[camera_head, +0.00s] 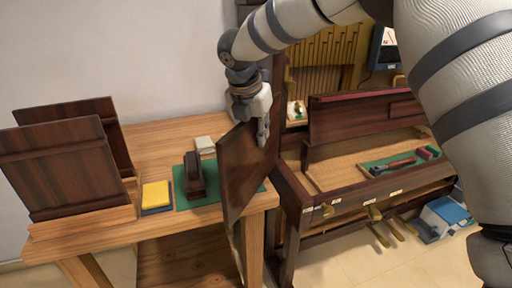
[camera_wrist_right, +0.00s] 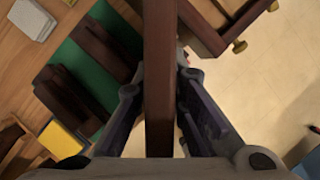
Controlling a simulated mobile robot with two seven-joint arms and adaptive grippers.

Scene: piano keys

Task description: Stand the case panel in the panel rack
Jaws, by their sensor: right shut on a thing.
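The dark brown case panel (camera_head: 243,178) hangs upright from my right gripper (camera_head: 264,132), at the right end of the wooden bench. My right gripper is shut on the panel's upper edge. In the right wrist view the panel (camera_wrist_right: 158,80) shows edge-on as a dark bar between the two fingers (camera_wrist_right: 159,100). The panel rack (camera_head: 84,222) is a pale wooden base at the left end of the bench. Two other dark panels (camera_head: 60,165) stand in it, leaning slightly. Its free slots are hard to make out. My left gripper is not in view.
Between rack and held panel, the bench (camera_head: 160,135) carries a yellow block (camera_head: 156,195), a dark wooden piece (camera_head: 195,178) on a green mat (camera_head: 221,190) and a pale block (camera_head: 205,145). The opened piano (camera_head: 325,210) stands close on the right.

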